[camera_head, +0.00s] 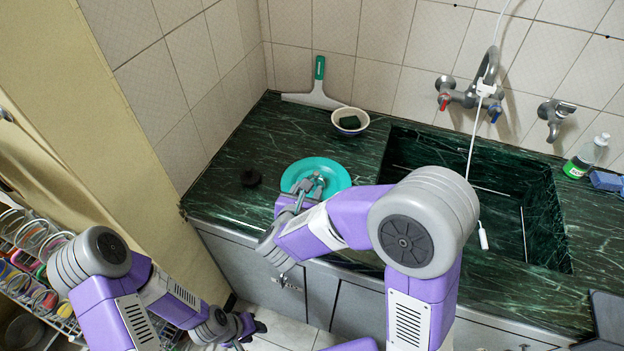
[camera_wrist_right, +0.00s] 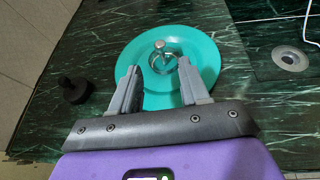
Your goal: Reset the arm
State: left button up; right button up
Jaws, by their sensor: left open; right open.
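My right gripper (camera_head: 308,188) is over the near part of a teal plate (camera_head: 336,172) on the dark green counter. In the right wrist view its two fingers (camera_wrist_right: 158,66) are apart with nothing between them. The plate (camera_wrist_right: 205,50) holds a small round metal piece with a knob (camera_wrist_right: 162,58), just beyond the fingertips. I cannot tell whether the fingers touch the plate. My left gripper (camera_head: 250,330) hangs low at the bottom left, below the counter front and over the floor, apart from any object. It is small and partly hidden, with jaws open.
A black knob-like piece (camera_head: 250,177) lies left of the plate. A bowl with a dark sponge (camera_head: 350,122) and a squeegee (camera_head: 318,90) are behind. The sink (camera_head: 500,190) is right, with a hanging white hose (camera_head: 472,150). A dish rack (camera_head: 35,250) stands at left.

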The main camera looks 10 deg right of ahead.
jog(key=shift+v, duration=1)
